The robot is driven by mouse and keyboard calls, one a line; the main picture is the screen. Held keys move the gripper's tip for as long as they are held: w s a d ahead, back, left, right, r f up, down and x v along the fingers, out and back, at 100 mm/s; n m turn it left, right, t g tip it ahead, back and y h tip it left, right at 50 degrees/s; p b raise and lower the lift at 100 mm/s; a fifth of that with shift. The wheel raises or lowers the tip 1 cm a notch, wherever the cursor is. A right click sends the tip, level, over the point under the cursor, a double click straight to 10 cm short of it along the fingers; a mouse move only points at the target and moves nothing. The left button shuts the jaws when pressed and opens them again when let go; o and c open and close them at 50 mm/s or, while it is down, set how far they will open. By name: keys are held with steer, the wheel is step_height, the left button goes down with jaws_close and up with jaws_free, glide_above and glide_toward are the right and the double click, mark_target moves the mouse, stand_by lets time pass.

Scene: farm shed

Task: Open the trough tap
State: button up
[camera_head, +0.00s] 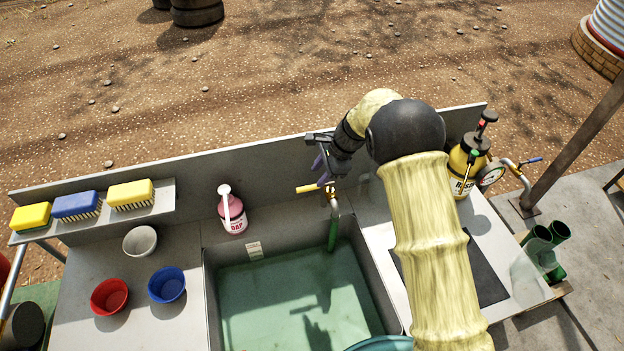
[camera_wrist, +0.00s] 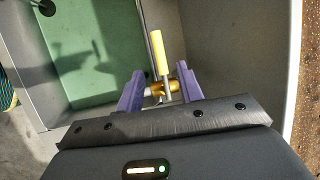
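The trough tap (camera_head: 333,203) stands at the back edge of the trough (camera_head: 210,300), with a green hose (camera_head: 332,235) on its spout. Its yellow lever handle (camera_head: 308,189) points left in the head view. In the wrist view the yellow lever (camera_wrist: 158,52) stands between the purple fingers of my gripper (camera_wrist: 160,72), above the brass tap body (camera_wrist: 160,89). The fingers are apart, one on each side. I cannot tell whether either finger touches the tap. In the head view my gripper (camera_head: 322,170) is just above the tap, partly hidden by my wrist.
A pink bottle (camera_head: 232,214) stands left of the tap. Brushes (camera_head: 130,194) lie on a shelf at left, above red (camera_head: 109,297), blue (camera_head: 167,285) and white (camera_head: 140,240) bowls. A yellow sprayer (camera_head: 464,165) and another tap with a blue lever (camera_head: 516,172) are at right.

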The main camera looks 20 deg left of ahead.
mark_target(309, 187)
steer(key=p+x, duration=0.1)
steer(key=x, duration=0.5)
steer(key=shift+p, duration=0.35)
steer(key=shift+c, duration=0.5)
jaws_close()
